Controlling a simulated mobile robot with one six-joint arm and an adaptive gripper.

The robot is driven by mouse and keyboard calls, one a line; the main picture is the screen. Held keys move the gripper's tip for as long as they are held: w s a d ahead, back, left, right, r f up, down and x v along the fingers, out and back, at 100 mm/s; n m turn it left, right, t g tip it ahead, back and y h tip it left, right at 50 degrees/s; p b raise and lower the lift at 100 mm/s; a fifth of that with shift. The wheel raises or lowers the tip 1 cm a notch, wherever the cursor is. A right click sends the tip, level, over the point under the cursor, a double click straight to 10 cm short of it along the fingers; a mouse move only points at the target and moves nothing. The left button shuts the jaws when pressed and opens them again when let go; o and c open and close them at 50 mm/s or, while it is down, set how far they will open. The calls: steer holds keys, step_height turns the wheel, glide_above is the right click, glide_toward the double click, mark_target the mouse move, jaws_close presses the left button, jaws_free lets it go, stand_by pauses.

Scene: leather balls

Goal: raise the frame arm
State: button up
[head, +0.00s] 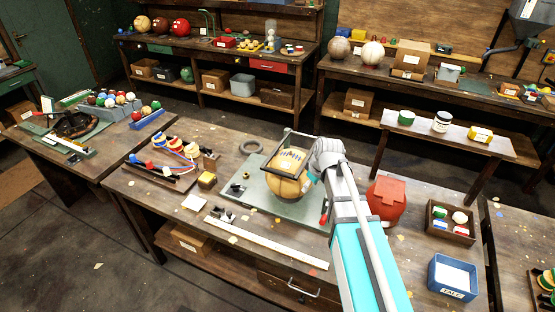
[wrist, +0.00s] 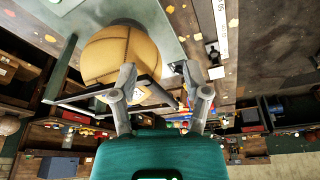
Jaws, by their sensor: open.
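A tan leather ball (head: 287,185) with dark marks on top sits on a grey-green plate (head: 250,195) on the middle bench. A dark rectangular frame arm (head: 275,149) lies tilted over the ball's top. My gripper (head: 308,180) is at the ball's right side, near the frame arm's right end; its fingertips are partly hidden. In the wrist view the open fingers (wrist: 160,76) spread apart, with the ball (wrist: 115,55) beside the left one. A dark bar of the frame arm (wrist: 80,98) passes close to the fingers. I cannot tell whether they touch it.
A red ball-shaped container (head: 386,199) stands right of my arm. A wooden tray (head: 450,222) and a blue talc bin (head: 452,277) are farther right. Thread spools (head: 175,150) stand at left.

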mark_target(277, 171)
steer(key=w+a+r+n+t+y+p, duration=0.1)
steer(key=w+a+r+n+p, duration=0.4)
steer(key=w+a+r, duration=0.2)
steer(key=shift+w+a+r+p, duration=0.15)
steer(key=shift+a+r+p, duration=0.3)
steer(key=shift+r, duration=0.2)
steer(key=shift+f, duration=0.15)
steer(key=b+x, duration=0.8)
steer(key=x, duration=0.1)
steer(key=b+x, duration=0.4)
steer(key=shift+w+a+f+b, duration=0.1)
steer(key=shift+a+f+b, duration=0.1)
steer(key=shift+a+b, duration=0.15)
